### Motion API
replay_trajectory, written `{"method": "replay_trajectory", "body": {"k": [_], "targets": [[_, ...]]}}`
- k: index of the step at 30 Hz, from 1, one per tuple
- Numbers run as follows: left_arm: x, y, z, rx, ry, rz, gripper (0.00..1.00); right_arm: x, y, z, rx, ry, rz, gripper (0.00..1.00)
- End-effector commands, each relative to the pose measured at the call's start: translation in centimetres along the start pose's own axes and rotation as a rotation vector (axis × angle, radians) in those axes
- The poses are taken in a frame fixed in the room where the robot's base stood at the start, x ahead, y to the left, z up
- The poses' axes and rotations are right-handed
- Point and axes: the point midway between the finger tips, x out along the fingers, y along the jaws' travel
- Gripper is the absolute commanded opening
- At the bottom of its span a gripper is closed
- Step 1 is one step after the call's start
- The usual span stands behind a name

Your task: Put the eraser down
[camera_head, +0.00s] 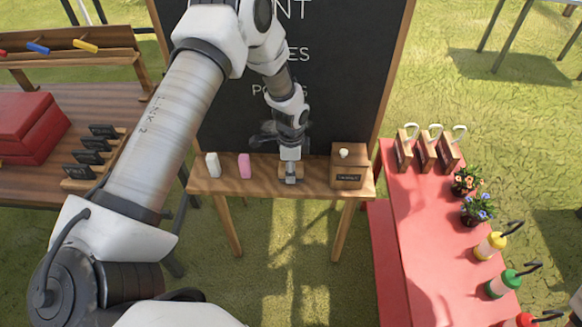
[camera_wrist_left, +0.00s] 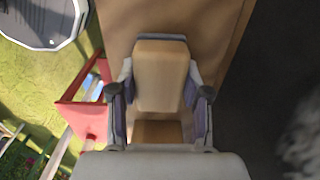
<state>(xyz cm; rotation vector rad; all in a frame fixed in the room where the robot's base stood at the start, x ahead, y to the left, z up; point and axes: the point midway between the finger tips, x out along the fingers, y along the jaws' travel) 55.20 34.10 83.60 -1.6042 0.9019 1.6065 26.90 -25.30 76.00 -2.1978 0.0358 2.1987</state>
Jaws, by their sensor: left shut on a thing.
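My left gripper (camera_head: 290,172) reaches down over the small wooden table (camera_head: 230,188) in front of the chalkboard. In the left wrist view, the left gripper (camera_wrist_left: 160,100) is shut on the eraser, a block with a pale wooden top (camera_wrist_left: 160,72) held between its two fingers. The table's wooden top (camera_wrist_left: 120,22) lies close behind the block in that view. I cannot tell whether the eraser touches the table. Its underside is hidden. My right gripper is not in view.
A white block (camera_head: 213,165) and a pink block (camera_head: 244,166) stand left of the gripper. A wooden box (camera_head: 347,178) with a white knob stands to the right. The chalkboard (camera_head: 340,70) rises behind. A red table (camera_head: 420,225) holds flower pots and bottles.

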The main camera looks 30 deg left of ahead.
Motion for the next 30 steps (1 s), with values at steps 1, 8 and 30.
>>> {"method": "replay_trajectory", "body": {"k": [1, 8, 30], "targets": [[0.2, 0.0, 0.0, 0.000, 0.000, 0.000, 0.12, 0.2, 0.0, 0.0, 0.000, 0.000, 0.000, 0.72], [0.3, 0.0, 0.0, 0.000, 0.000, 0.000, 0.72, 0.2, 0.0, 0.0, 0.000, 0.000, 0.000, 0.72], [-10.2, -0.1, -0.1, -0.001, 0.003, -0.004, 0.72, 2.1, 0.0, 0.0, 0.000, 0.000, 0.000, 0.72]]}}
